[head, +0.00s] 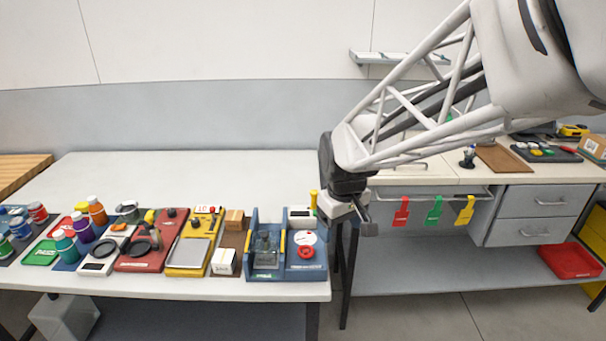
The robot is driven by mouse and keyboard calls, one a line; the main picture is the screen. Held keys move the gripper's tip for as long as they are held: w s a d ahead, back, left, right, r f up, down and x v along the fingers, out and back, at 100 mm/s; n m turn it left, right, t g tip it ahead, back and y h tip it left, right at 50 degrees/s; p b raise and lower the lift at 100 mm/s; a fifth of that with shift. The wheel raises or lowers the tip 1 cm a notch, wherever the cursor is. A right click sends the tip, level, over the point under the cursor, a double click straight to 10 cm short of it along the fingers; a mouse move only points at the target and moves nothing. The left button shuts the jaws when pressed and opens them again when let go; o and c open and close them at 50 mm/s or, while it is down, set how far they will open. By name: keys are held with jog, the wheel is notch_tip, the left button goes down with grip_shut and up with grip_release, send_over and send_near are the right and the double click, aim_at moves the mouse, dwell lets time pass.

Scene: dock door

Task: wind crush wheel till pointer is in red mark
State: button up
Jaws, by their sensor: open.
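The crush device stands at the right end of the near white table, on a dark blue base (265,275). Its red wheel (306,252) is on the right part of the base. A white round dial (306,238) sits just behind the wheel; its pointer and red mark are too small to read. A clear block (265,245) stands between blue side walls at the left of the base. My gripper (366,222) is open and empty, to the right of the device and past the table's right edge, apart from the wheel.
A yellow upright handle (314,200) stands close to my gripper's left. Small boxes (224,261), a yellow tray unit (190,255) and several bottles crowd the table's front, left of the device. A workbench (425,176) with coloured tags stands at right. The table's back is clear.

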aim_at(305, 249)
jog(key=w+a+f+n, duration=0.1)
jog(key=w+a+f, duration=0.2)
jog(key=w, duration=0.1)
jog(key=w+a+f+n, duration=0.2)
jog(key=w+a+f, duration=0.2)
jog(key=shift+a+g, duration=0.25)
jog(key=shift+g, duration=0.15)
jog(key=shift+f, duration=3.9)
jog(key=c, duration=0.9)
